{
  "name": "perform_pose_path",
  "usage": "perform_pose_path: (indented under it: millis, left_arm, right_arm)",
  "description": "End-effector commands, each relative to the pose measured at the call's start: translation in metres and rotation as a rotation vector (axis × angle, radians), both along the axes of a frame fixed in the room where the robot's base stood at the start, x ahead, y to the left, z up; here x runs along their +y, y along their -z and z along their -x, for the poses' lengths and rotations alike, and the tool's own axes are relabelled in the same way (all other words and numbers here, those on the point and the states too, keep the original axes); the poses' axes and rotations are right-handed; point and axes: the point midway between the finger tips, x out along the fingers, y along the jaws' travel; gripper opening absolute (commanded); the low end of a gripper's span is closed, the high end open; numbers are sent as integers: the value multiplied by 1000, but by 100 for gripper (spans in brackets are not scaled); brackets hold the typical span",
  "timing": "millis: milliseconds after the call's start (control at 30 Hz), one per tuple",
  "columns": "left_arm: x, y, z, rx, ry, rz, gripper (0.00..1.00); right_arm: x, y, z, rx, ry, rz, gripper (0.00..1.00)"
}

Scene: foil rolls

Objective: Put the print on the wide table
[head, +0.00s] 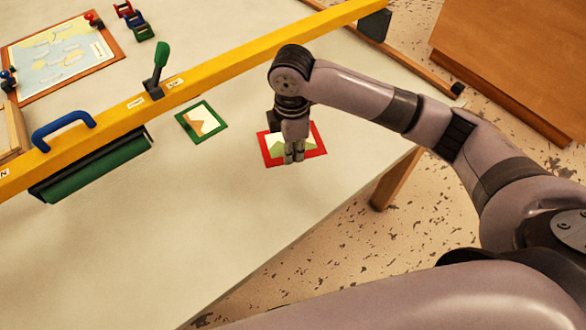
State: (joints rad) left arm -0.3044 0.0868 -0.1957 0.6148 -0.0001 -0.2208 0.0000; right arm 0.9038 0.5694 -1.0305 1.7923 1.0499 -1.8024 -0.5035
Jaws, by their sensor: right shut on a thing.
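A small print with a red border (272,151) and a green-and-white picture is at the right part of the large cream-topped table (200,235). My right gripper (294,158) points down over this print and is shut on it, covering its middle. I cannot tell whether the print touches the table top or is held just above it. A second small print with a green border (202,122) lies flat on the table to the left. My left gripper is not in view.
A yellow beam (215,75) with a blue handle (63,128), a green lever (161,60) and a dark green roller (95,165) crosses the table. Behind it lies a framed map (62,55). A brown wooden surface (520,60) is at upper right. The table's front is clear.

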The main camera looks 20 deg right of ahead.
Motion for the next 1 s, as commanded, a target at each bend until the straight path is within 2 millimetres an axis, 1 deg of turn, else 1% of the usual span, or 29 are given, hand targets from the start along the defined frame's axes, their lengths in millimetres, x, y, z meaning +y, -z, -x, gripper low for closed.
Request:
perform_pose_path:
  millis: [33, 133, 233, 367, 600, 700, 1000]
  left_arm:
    - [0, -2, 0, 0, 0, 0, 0]
    - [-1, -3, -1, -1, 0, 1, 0]
    - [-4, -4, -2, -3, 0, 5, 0]
    - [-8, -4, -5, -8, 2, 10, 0]
    - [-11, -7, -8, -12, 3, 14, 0]
    - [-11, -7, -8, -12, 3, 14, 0]
    - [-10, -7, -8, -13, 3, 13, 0]
  right_arm:
    - [-1, 13, 1, 4, 0, 2, 0]
    - [0, 34, 1, 3, 1, 2, 0]
    - [0, 47, 0, 1, 0, 1, 0]
    - [0, 56, 0, 1, -2, 1, 0]
    - [0, 90, 1, 1, -2, 0, 0]
    - [0, 96, 0, -1, -2, 0, 0]
    - [0, 98, 0, -1, -2, 0, 0]
